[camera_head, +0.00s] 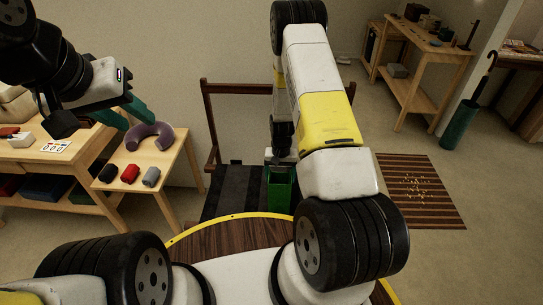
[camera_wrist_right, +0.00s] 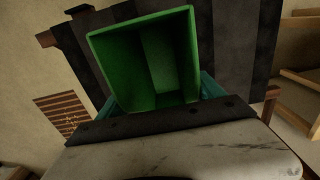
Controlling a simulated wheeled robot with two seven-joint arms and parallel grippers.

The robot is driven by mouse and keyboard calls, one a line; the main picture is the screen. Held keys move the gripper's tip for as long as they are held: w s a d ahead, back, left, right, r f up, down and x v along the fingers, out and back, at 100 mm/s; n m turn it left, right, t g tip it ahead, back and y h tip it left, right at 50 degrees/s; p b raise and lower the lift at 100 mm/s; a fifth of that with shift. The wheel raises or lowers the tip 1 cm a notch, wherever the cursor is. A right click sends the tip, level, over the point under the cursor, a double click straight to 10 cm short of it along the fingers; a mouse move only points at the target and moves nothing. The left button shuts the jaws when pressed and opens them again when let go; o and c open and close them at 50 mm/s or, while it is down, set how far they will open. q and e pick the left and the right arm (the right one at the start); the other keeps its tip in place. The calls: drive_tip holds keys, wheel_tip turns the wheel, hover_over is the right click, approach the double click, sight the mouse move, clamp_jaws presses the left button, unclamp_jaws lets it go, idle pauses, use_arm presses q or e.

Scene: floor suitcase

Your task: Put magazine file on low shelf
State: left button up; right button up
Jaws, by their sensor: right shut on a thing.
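The green magazine file (camera_head: 279,190) hangs upright under my right gripper, partly hidden by my arm. In the right wrist view its open, empty inside (camera_wrist_right: 150,60) faces the camera. My right gripper (camera_head: 282,163) is shut on it, with teal finger parts at both sides of the file. My left gripper (camera_head: 132,116) is empty, its two teal fingers apart, above the small side table. Low shelves show under the left table (camera_head: 62,157) and under the wooden workbench (camera_head: 408,88); I cannot tell which one is meant.
A dark striped surface with a wooden frame (camera_head: 235,178) lies behind and below the file. The side table (camera_head: 165,178) holds a purple neck pillow (camera_head: 150,137) and small rolled items. A striped mat (camera_head: 420,190) and an umbrella stand (camera_head: 458,125) are at right.

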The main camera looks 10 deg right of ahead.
drive_tip(key=shift+f, duration=0.1)
drive_tip(key=o, duration=2.1)
